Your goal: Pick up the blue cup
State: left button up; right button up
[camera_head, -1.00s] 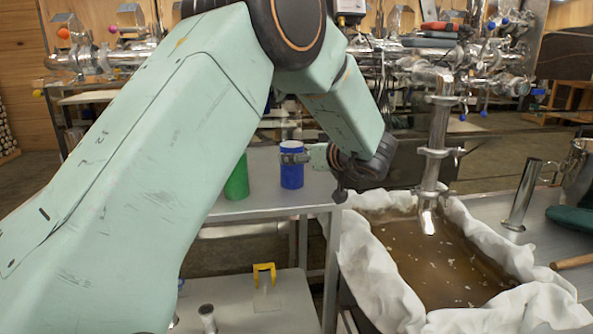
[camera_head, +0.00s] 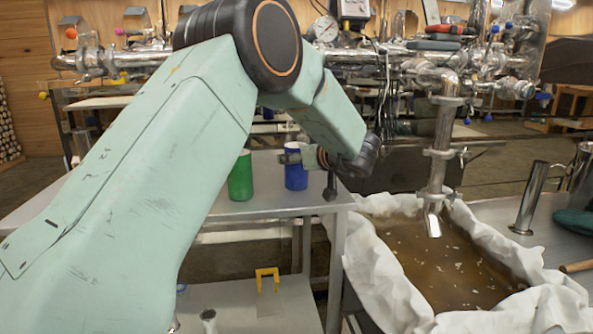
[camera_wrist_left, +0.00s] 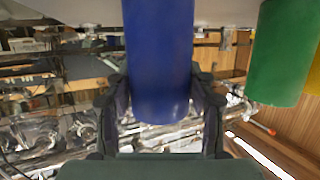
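The blue cup (camera_head: 296,178) stands upright on the grey metal table, near its right end. My left gripper (camera_head: 301,157) is at the cup's upper part, with a finger across its near side. In the left wrist view, which appears upside down, the blue cup (camera_wrist_left: 160,60) lies between the two dark fingers of my left gripper (camera_wrist_left: 161,88). The fingers flank it very closely; whether they press on it I cannot tell. My right gripper is in neither view.
A green cup (camera_head: 240,180) stands left of the blue one, partly behind my arm; part of a yellow thing (camera_wrist_left: 314,75) shows beside it in the wrist view. Right of the table (camera_head: 270,207) is a cloth-edged pan of brown liquid (camera_head: 440,265) under a metal pipe (camera_head: 440,150).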

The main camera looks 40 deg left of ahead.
pick_arm(q)
jog(key=c, duration=0.7)
jog(key=shift+c, duration=0.2)
jog(key=shift+r, duration=0.2)
notch_tip(320, 180, up, 10)
jog(key=p, duration=0.4)
jog(key=shift+f, duration=0.25)
